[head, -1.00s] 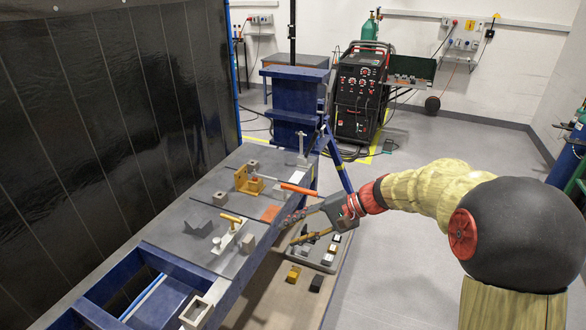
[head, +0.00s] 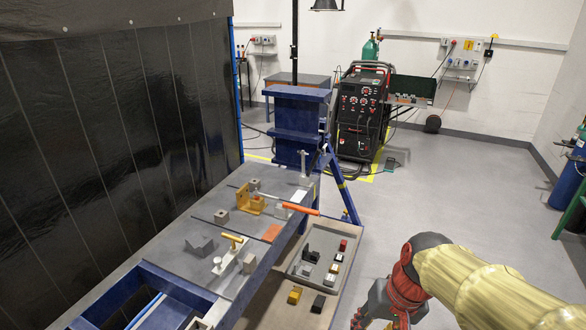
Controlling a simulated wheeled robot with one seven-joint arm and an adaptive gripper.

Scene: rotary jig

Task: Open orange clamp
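The orange clamp has a long orange handle (head: 300,208) that lies low, nearly level, and points right past the table's edge. Its left end meets a small pale metal part beside an orange-yellow angle bracket (head: 250,203). I cannot tell from here whether the clamp's tip presses on anything. My gripper (head: 378,318) is at the bottom of the head view, right of the table and well apart from the clamp. Its fingertips are cut off by the frame's lower edge, so its opening is unclear. I see nothing held in it.
A second clamp with a yellow handle (head: 232,238) stands nearer on the table (head: 200,225). Grey blocks and an orange plate (head: 271,233) lie around. A tray (head: 292,266) with several small blocks sits lower, right of the table. Open floor (head: 400,205) lies to the right.

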